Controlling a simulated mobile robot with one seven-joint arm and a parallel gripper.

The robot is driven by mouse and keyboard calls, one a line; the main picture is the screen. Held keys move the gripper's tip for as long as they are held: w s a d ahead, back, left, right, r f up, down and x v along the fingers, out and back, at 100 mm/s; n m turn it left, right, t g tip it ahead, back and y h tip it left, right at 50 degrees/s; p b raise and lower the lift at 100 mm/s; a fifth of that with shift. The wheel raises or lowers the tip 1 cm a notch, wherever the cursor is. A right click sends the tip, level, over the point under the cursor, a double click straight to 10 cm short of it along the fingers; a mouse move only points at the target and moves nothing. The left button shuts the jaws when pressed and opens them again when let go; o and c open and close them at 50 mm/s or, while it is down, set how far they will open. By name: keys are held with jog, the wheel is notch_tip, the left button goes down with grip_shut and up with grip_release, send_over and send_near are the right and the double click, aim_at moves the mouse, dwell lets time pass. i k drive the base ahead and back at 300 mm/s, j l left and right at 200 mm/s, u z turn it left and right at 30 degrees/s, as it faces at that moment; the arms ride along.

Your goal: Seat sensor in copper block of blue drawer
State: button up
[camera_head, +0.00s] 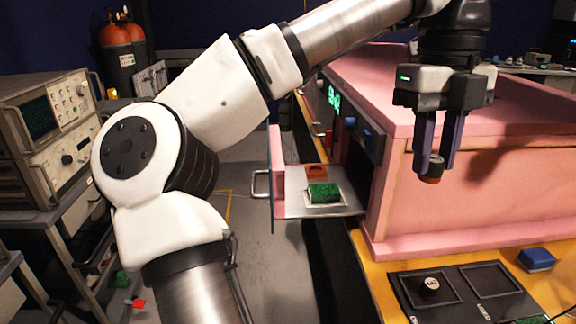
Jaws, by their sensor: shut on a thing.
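My gripper (434,164) hangs at the upper right, pointing down, in front of the pink foam enclosure. Its two dark fingers are shut on a small dark cylinder with a reddish-orange lower end, the sensor (434,171). An open drawer (292,207) sticks out to the left from the enclosure, with a pink front and a metal handle. On its tray lie a copper-coloured block (316,171) and a green circuit board (324,193). The gripper is to the right of the drawer and apart from it. A hole in the block is too small to make out clearly.
The pink enclosure (470,205) stands on a yellow bench (378,256). A black two-part tray (462,292) holds a small round part (430,287); a blue block (537,259) lies beside it. Instruments (45,125) stand at left. The floor left of the drawer is mostly open.

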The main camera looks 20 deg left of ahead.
aim_at(316, 172)
jog(key=i+j+u, duration=0.5)
jog(key=j, duration=0.2)
jog(key=i+j+z, duration=0.55)
jog(key=j+z, duration=0.15)
